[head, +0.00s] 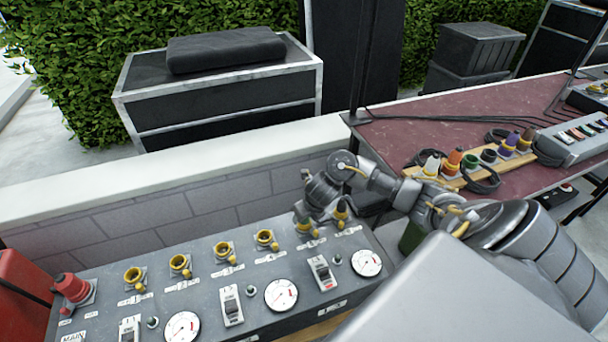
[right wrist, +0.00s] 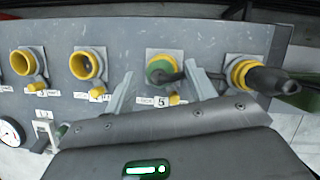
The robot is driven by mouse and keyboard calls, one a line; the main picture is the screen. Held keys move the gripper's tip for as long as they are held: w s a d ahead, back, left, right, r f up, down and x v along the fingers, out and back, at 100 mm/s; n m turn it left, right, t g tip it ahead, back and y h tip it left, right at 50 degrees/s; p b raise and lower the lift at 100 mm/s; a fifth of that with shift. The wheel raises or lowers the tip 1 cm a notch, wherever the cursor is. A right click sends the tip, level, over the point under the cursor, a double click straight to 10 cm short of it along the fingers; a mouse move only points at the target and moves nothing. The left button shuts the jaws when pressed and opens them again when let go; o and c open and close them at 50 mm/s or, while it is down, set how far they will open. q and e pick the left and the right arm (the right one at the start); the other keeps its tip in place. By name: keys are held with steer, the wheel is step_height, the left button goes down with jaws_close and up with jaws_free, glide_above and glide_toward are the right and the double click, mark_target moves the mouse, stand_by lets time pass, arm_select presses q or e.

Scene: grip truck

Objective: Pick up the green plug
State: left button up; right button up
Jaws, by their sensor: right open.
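A green plug (right wrist: 160,72) sits in the yellow-ringed socket above the label 5 on a grey panel. It also shows in the head view (head: 304,227), partly under my right gripper. My right gripper (right wrist: 159,70) is open, its two fingers on either side of the green plug with gaps visible. In the head view it hangs over the panel's far right corner, its fingertips hard to make out. A black plug (right wrist: 268,78) sits in the socket to the right, close to the right finger. My left gripper is not in view.
Empty yellow sockets (head: 222,250) run to the left, with gauges (head: 281,294) and switches in front. A red plug (head: 72,288) is at the left end. A reddish table (head: 440,128) at the right holds a wooden rack (head: 450,178) of coloured connectors. A low wall (head: 200,200) stands behind the panel.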

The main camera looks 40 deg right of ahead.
steer(key=shift+x, duration=0.95)
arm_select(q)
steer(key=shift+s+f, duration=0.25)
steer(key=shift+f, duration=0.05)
arm_select(e)
steer(key=c, duration=1.1)
steer(key=shift+r, duration=0.15)
